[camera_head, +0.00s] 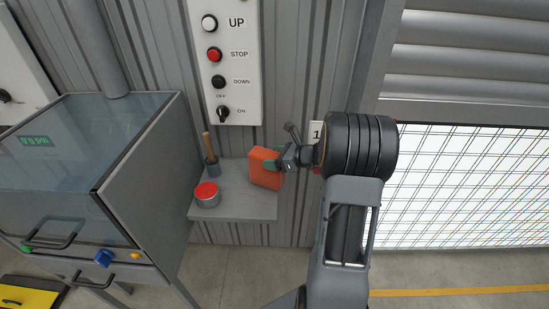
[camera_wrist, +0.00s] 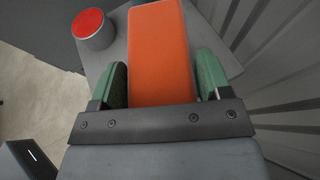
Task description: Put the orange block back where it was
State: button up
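The orange block (camera_head: 264,168) is at the back right of the small grey shelf (camera_head: 237,211), below the control panel. It leans a little in the head view; whether its bottom touches the shelf or hangs just above it I cannot tell. My gripper (camera_head: 272,164) reaches it from the right, with a green finger on either side. In the wrist view the orange block (camera_wrist: 160,55) fills the space between the green fingers of my gripper (camera_wrist: 162,88), which look shut on it.
A red-topped round tin (camera_head: 207,194) stands at the shelf's front left, and a grey cup with a wooden handle (camera_head: 211,160) behind it. The control panel (camera_head: 229,60) is on the wall above. A glass-topped cabinet (camera_head: 90,160) stands left. The shelf's front right is bare.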

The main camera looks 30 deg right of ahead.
jog(key=o, duration=0.3)
jog(key=shift+r, duration=0.1)
jog(key=shift+r, duration=0.25)
jog(key=v, duration=1.1)
jog(key=s+a+n+g+h, duration=0.3)
jog(key=s+a+n, duration=0.3)
jog(key=n, duration=0.8)
jog(key=s+a+n+g+h, duration=0.4)
jog(key=s+a+n, duration=0.3)
jog(key=a+n, duration=0.6)
jog(key=shift+s+a+n+h, duration=0.35)
jog(key=shift+n+h, duration=0.25)
jog(key=shift+n, duration=0.2)
jog(key=shift+f, duration=0.1)
